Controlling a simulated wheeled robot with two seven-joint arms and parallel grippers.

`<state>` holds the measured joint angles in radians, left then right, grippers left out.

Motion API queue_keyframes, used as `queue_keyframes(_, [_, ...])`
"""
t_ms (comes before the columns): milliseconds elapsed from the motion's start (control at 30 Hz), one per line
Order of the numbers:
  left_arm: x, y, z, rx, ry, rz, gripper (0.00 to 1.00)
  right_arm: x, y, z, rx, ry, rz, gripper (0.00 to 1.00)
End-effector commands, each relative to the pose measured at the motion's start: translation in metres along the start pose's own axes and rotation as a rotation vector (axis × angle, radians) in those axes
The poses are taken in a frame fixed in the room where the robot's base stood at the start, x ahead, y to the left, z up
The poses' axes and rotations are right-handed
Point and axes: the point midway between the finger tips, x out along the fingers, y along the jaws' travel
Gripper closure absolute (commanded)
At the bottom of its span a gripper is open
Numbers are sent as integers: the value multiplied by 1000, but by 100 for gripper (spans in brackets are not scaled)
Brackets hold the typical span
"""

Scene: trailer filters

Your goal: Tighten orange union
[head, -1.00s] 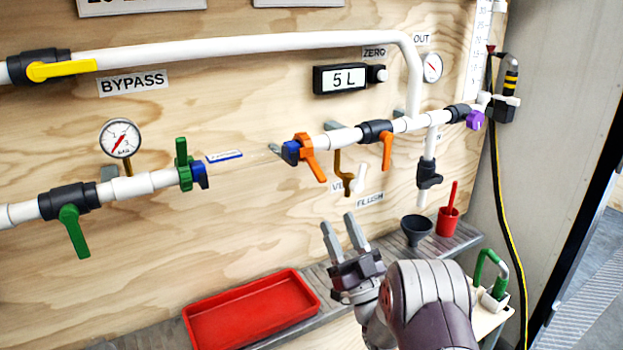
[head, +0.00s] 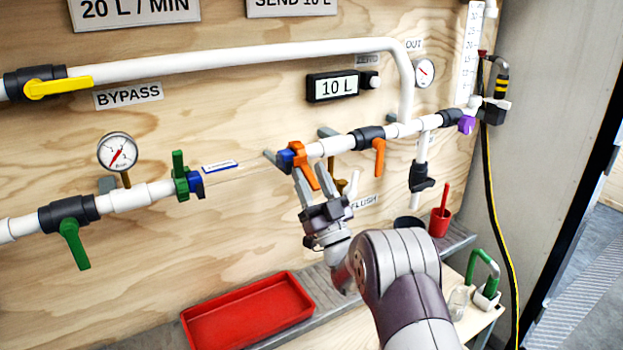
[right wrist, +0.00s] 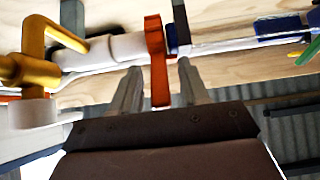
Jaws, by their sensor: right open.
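The orange union (head: 302,162) sits on the white pipe just right of a blue collar, with a wing pointing down. My right gripper (head: 309,172) is open just below it, with fingers pointing up. In the right wrist view, the orange union (right wrist: 155,45) has its wing hanging between the two spread fingers (right wrist: 158,72); I cannot tell whether either finger touches it. The fingers partly cover the union's lower side in the head view. My left gripper is not in view.
An orange valve handle (head: 379,157) hangs to the right of the union. A brass fitting (right wrist: 40,55) is close on the left in the right wrist view. A green union (head: 181,178) is at left. A red tray (head: 250,312) lies below on the ledge.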

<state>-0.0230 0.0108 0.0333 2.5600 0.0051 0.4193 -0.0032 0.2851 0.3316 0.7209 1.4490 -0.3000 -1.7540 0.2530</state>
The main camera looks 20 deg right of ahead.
Motion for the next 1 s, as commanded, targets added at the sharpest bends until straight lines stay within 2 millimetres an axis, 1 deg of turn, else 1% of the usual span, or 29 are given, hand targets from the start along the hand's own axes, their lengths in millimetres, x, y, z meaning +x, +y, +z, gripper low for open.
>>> queue_keyframes(33, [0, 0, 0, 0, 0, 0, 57, 0, 0, 0, 0, 0, 0, 59])
queue_keyframes(67, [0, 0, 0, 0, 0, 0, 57, 0, 0, 0, 0, 0, 0, 68])
queue_keyframes(100, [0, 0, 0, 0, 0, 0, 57, 0, 0, 0, 0, 0, 0, 81])
queue_keyframes(167, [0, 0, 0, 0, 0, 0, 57, 0, 0, 0, 0, 0, 0, 100])
queue_keyframes(367, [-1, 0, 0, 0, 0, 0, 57, 0, 0, -1, 0, -2, 0, 100])
queue_keyframes(567, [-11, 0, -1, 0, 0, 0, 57, 3, 0, -6, 0, -44, -1, 100])
queue_keyframes(767, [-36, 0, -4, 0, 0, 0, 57, 9, 0, -16, -1, -161, 1, 100])
queue_keyframes(1000, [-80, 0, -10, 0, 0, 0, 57, 20, 0, -31, -1, -379, 0, 100])
